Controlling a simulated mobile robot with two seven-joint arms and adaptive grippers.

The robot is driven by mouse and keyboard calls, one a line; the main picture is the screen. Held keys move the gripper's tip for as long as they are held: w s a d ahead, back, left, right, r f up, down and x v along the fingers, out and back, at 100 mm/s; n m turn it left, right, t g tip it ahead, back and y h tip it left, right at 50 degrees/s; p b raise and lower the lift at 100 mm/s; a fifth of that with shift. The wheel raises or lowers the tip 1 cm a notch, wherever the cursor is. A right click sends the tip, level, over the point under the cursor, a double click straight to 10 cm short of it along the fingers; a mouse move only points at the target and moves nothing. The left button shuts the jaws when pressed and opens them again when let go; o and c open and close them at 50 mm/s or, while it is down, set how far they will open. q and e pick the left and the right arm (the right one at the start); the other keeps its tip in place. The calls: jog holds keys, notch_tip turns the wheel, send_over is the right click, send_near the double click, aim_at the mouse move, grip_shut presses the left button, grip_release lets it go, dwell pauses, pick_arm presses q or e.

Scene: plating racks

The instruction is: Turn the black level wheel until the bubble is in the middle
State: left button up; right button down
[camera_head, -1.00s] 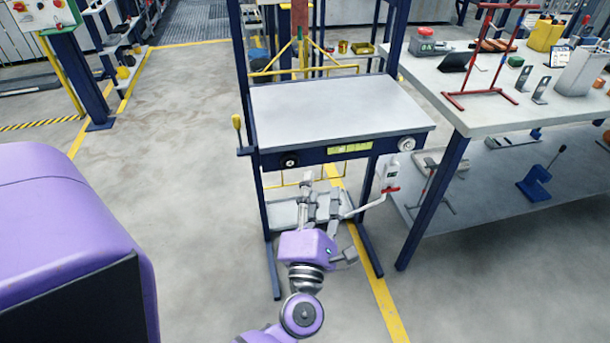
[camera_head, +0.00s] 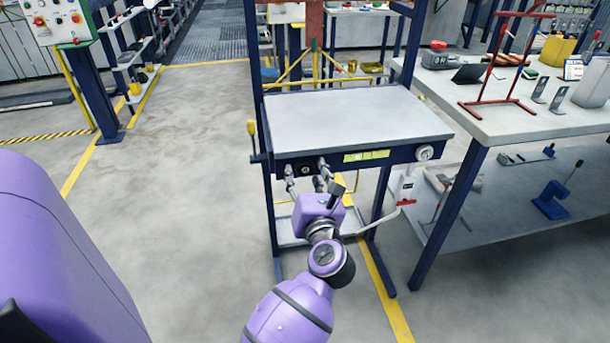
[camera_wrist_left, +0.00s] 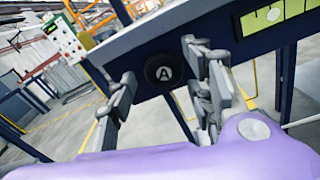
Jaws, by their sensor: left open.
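The black level wheel (camera_head: 306,168) sits on the dark blue front rail of the rack table, left of the level. In the left wrist view the wheel (camera_wrist_left: 164,71) bears a white letter A. My left gripper (camera_head: 305,173) is open, with its fingers on either side of the wheel; contact cannot be told. It also shows in the left wrist view (camera_wrist_left: 159,66). The yellow-green level (camera_head: 367,156) is on the same rail, and in the left wrist view the level (camera_wrist_left: 270,16) is partly cut off. My right gripper is not in view.
The grey tabletop (camera_head: 350,115) is bare. A yellow-knobbed lever (camera_head: 252,130) stands at its left. A workbench (camera_head: 490,115) with tools stands to the right. The floor to the left is open.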

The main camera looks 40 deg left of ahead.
pick_arm(q)
jog(key=shift+c, duration=0.2)
jog(key=c, duration=1)
jog(key=shift+c, duration=0.3)
jog(key=shift+a+p, duration=0.1)
jog(key=shift+p, duration=0.2)
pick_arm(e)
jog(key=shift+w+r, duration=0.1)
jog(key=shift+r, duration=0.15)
